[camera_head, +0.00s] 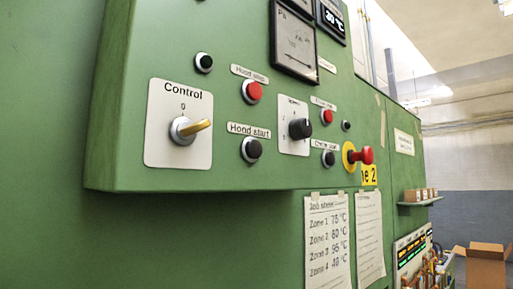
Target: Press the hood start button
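The hood start button (251,150) is a round black push button on the front of the green control panel (225,100). Its label "Hood start" (249,130) sits just above it. The red hood stop button (252,92) is higher up, under its own label (249,74). To the right is a black "Speed" knob (300,128). Neither gripper is in the head view, and nothing covers the hood start button.
More buttons, one red (327,116) and one black (328,158), sit right of the knob. A red emergency stop (362,155) sticks out further right. Papers (327,240) hang below the panel's overhang. A cardboard box (487,262) stands at the far right.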

